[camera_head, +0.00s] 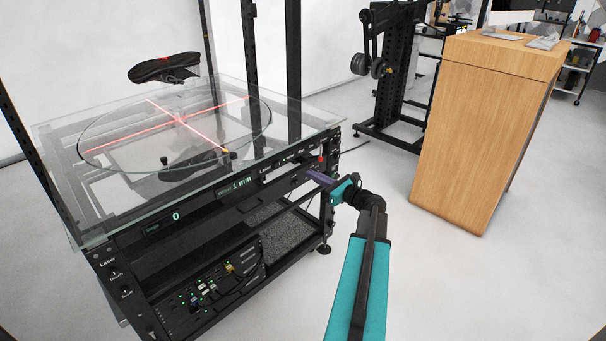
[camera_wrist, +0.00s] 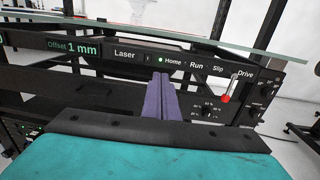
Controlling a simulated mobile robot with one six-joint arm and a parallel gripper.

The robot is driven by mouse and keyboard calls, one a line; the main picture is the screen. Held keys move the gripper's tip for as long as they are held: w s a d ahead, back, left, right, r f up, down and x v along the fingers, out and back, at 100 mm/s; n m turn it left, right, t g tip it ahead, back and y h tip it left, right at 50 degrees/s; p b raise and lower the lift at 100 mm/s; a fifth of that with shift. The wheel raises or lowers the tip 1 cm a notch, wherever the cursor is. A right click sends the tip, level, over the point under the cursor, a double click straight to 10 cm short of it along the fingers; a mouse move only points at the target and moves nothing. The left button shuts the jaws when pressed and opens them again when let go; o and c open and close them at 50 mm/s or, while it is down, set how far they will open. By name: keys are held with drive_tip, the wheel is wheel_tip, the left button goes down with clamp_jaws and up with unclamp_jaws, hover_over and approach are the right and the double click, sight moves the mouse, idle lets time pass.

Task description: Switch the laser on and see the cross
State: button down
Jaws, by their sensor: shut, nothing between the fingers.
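The turntable's glass disc (camera_head: 240,130) carries a bright red laser cross (camera_head: 180,120), with two lines crossing near its middle. The front panel shows a lit "Laser" label (camera_wrist: 124,55) with a small switch (camera_wrist: 148,57) beside it. My gripper (camera_head: 318,177) is in front of the panel's right part, with its purple fingers shut and empty. In the wrist view the fingertips (camera_wrist: 160,76) appear just below and right of the Laser switch. I cannot tell whether they touch the panel.
A red-tipped Drive lever (camera_wrist: 227,97) is on the panel to the right of my fingers. A black shoe-like object (camera_head: 165,68) shows above the disc's far side. A wooden cabinet (camera_head: 480,130) stands at right, with clear floor between.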

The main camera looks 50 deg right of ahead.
drive_tip(key=shift+s+d, duration=0.2)
drive_tip(key=shift+s, duration=0.45)
drive_tip(key=shift+s+d, duration=0.15)
drive_tip(key=shift+s, duration=0.5)
